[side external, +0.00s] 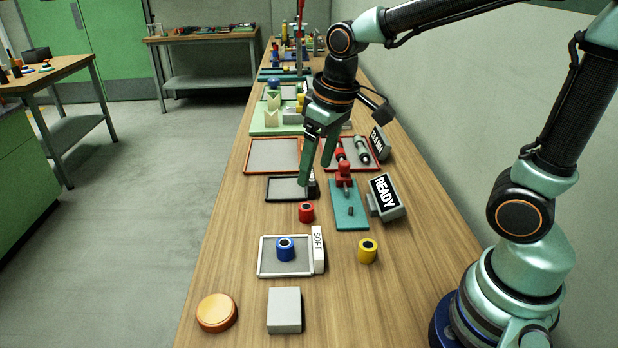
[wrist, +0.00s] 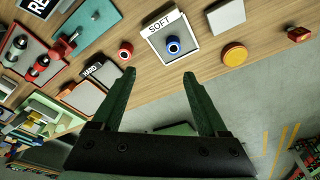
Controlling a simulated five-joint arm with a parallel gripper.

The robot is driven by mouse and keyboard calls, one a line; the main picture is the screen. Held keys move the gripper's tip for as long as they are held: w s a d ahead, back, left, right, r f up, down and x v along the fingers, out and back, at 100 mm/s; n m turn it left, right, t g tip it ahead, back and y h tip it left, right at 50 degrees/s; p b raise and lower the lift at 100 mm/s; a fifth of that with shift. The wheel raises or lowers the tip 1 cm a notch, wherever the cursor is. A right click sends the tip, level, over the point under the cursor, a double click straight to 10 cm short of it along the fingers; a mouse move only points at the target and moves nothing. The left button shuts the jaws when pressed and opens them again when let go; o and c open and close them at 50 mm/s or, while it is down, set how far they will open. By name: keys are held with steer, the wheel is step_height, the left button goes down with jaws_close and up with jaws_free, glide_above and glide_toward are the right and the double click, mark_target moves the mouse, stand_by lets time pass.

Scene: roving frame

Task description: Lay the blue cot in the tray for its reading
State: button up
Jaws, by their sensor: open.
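The blue cot (side external: 285,249), a short blue ring-shaped piece with a dark centre, stands in the white-rimmed tray labelled SOFT (side external: 261,262). The wrist view also shows the blue cot (wrist: 173,46) inside the SOFT tray (wrist: 189,59), clear of its rim. My gripper (side external: 316,172) is open and empty, raised above the bench farther back than the blue cot. In the wrist view its fingertips (wrist: 159,74) are spread apart with nothing between them, and nothing touches the cot.
A red piece (side external: 306,212) and a yellow piece (side external: 368,251) stand near the SOFT tray. A teal plate (side external: 349,217) with a red fixture, a READY sign (side external: 386,197) and a dark-rimmed tray (side external: 284,197) lie behind. An orange disc (side external: 216,312) and grey block (side external: 284,311) are in front.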

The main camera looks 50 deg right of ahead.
steer(key=s+d+r+m+t, duration=0.1)
steer(key=s+d+r+t, duration=0.2)
steer(key=s, duration=0.3)
steer(key=shift+d+r+m, duration=0.3)
steer(key=shift+r, duration=0.05)
stand_by(1.0)
